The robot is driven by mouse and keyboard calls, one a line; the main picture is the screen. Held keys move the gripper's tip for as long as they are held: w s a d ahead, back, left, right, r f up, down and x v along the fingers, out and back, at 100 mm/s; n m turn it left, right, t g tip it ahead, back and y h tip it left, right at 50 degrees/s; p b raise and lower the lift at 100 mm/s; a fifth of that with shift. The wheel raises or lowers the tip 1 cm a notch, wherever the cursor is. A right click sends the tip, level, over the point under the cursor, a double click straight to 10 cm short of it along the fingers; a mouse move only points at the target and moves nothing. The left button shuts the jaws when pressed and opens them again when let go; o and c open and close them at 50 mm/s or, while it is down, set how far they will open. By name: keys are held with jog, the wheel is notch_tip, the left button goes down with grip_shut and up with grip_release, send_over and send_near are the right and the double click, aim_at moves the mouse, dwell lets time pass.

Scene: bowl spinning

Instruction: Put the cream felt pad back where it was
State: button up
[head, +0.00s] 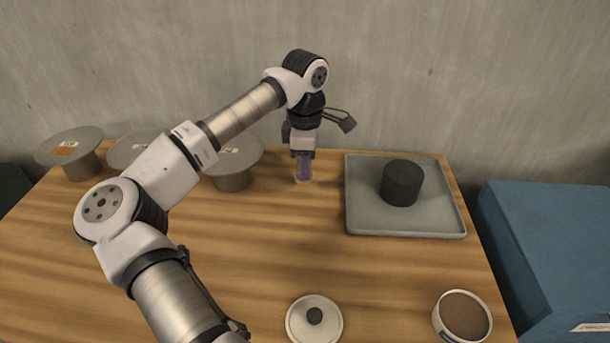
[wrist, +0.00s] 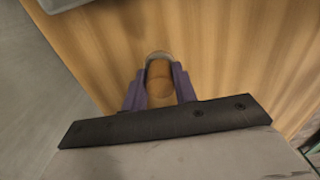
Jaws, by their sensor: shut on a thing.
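My gripper (head: 304,168) points down at the back middle of the table, left of the grey tray. In the wrist view its purple fingers (wrist: 159,76) are shut on a small tan or see-through cylinder (wrist: 160,88) with a pale rounded end. In the head view only a pale rim of it shows below the fingertips, at or close to the table top. I cannot make out a cream felt pad for certain in either view.
Three grey pedestals, one with an orange label (head: 70,145), stand at the back left, partly behind my arm. A grey tray (head: 400,226) holds a black cylinder (head: 402,183). A white knobbed lid (head: 325,335) and a round brown-filled container (head: 462,316) are in front. A blue box (head: 560,240) is right.

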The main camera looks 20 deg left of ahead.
jog(key=shift+f, duration=2)
jog(key=shift+f, duration=0.1)
jog(key=shift+f, duration=0.15)
jog(key=o, duration=0.9)
jog(key=shift+c, duration=0.2)
jog(key=shift+r, duration=0.2)
notch_tip(320, 180, up, 12)
jog(key=shift+r+b, duration=0.1)
jog(key=shift+b, duration=0.2)
